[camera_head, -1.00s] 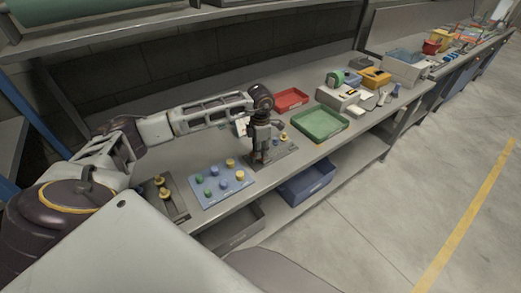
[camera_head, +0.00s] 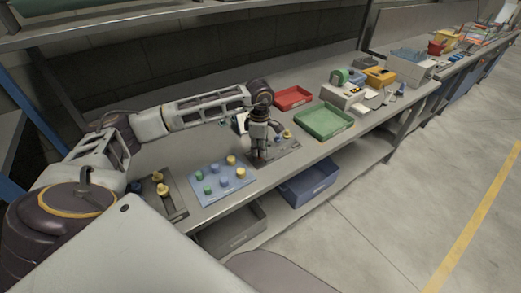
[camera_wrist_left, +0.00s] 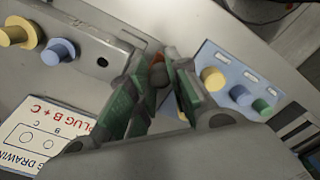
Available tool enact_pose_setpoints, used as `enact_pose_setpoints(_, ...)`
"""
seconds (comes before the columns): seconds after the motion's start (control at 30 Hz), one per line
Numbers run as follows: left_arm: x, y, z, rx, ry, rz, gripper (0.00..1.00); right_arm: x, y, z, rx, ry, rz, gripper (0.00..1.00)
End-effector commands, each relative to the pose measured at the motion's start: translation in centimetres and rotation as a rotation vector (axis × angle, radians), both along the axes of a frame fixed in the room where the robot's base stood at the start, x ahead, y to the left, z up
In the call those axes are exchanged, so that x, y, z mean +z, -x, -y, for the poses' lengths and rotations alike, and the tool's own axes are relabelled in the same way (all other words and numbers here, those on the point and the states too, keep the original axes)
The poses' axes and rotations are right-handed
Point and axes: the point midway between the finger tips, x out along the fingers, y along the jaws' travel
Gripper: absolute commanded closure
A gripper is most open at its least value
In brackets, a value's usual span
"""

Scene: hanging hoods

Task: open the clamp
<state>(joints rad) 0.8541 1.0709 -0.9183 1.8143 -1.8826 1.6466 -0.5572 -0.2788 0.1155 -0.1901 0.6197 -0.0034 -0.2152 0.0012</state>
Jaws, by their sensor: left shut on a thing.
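The clamp stands on a grey fixture block (camera_head: 286,146) on the bench. Most of it is hidden behind my left gripper (camera_head: 258,158), which points down over the block's left end. In the left wrist view, my gripper's green-padded fingers (camera_wrist_left: 155,95) are shut on the clamp's handle, of which only a small reddish end (camera_wrist_left: 158,76) shows between them. I cannot tell the clamp's position from this. A yellow plug (camera_wrist_left: 14,36) and a blue plug (camera_wrist_left: 60,50) sit in the fixture block. My right gripper is not in view.
A blue plug board (camera_head: 222,190) lies left of the gripper, and a dark block with yellow knobs (camera_head: 161,190) further left. A printed card (camera_wrist_left: 45,135) lies by the fixture. A green tray (camera_head: 324,122) and a red tray (camera_head: 293,97) stand to the right.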

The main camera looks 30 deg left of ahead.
Motion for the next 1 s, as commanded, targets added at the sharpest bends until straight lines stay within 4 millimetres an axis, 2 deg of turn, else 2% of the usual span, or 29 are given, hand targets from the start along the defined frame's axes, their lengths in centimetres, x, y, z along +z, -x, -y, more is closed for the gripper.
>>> enact_pose_setpoints(0.23,0.1,0.0,-0.1,-0.015,-0.001,0.001,1.0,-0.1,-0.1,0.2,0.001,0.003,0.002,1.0)
enact_pose_setpoints(0.43,0.1,0.0,-0.1,-0.014,-0.001,0.001,1.0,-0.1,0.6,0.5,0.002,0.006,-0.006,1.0)
enact_pose_setpoints(0.47,0.1,0.0,-0.1,-0.014,-0.001,0.001,0.77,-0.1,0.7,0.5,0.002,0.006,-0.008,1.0)
enact_pose_setpoints(0.6,0.1,0.0,-0.1,-0.014,0.0,0.001,0.59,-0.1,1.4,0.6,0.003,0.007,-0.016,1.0)
enact_pose_setpoints(0.83,0.0,0.0,0.0,-0.014,0.0,0.0,0.57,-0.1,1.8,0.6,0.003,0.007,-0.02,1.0)
enact_pose_setpoints(0.93,0.1,0.0,0.0,-0.014,0.0,0.0,0.57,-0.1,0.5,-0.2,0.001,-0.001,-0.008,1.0)
enact_pose_setpoints(1.0,0.2,0.0,0.0,-0.013,0.0,0.0,0.57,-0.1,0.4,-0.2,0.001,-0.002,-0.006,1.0)
